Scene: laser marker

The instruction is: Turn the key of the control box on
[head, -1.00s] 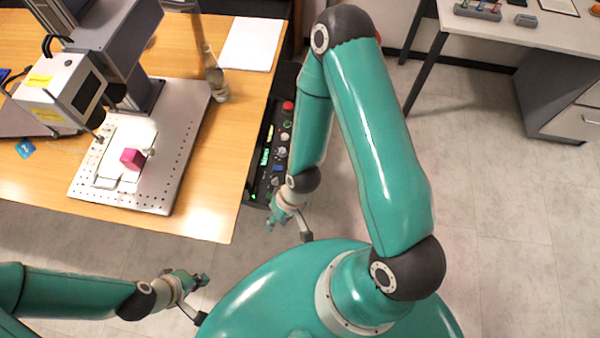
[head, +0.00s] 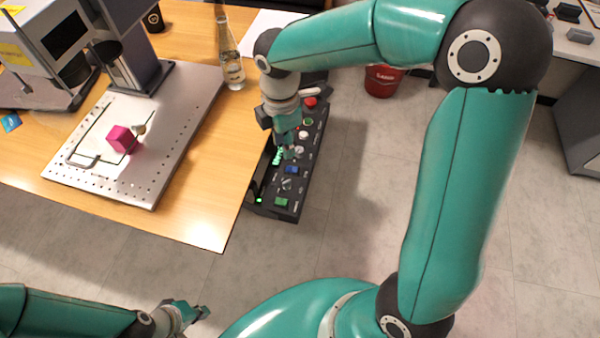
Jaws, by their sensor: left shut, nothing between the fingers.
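The control box (head: 262,207) is a dark panel beside the right edge of the wooden table. It carries a red button (head: 311,102), a green-ringed button (head: 308,121), a white button (head: 303,135), a blue button (head: 292,170) and a green button (head: 281,201). A silver key-like switch (head: 287,184) sits between the blue and green buttons; its turn position is too small to tell. My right gripper (head: 287,153) is over the middle of the panel, hiding part of it; its fingers are too small to read. My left gripper (head: 203,313) is shut and empty at the bottom, away from the box.
A glass bottle (head: 232,70) stands near the table's right side, close to my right wrist. A red bucket (head: 381,80) is on the floor.

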